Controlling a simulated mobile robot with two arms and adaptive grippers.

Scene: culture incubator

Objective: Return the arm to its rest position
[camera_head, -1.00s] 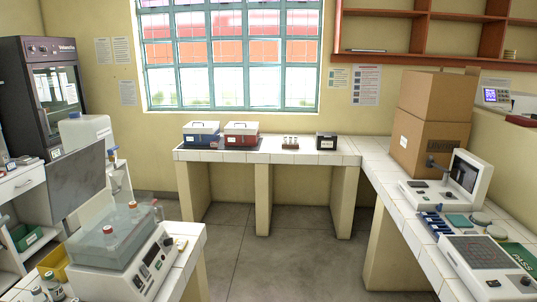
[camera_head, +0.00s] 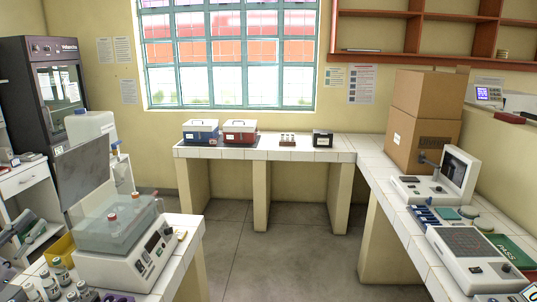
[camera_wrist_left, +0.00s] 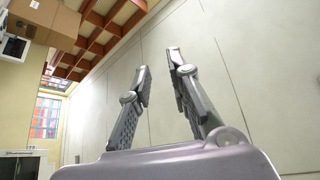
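My left gripper (camera_wrist_left: 158,62) shows in the left wrist view with its two fingers apart and nothing between them. A pale, bare wall or ceiling surface lies beyond the fingertips. In the head view, part of the left gripper (camera_head: 24,226) shows at the lower left edge, in front of the white shelf unit. It is small there and partly cut off.
The water bath (camera_head: 119,226) and several bottles (camera_head: 61,270) stand on the near left bench. The right bench carries cardboard boxes (camera_head: 421,150) and a keypad device (camera_head: 474,258). The floor (camera_head: 290,262) between the benches is clear.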

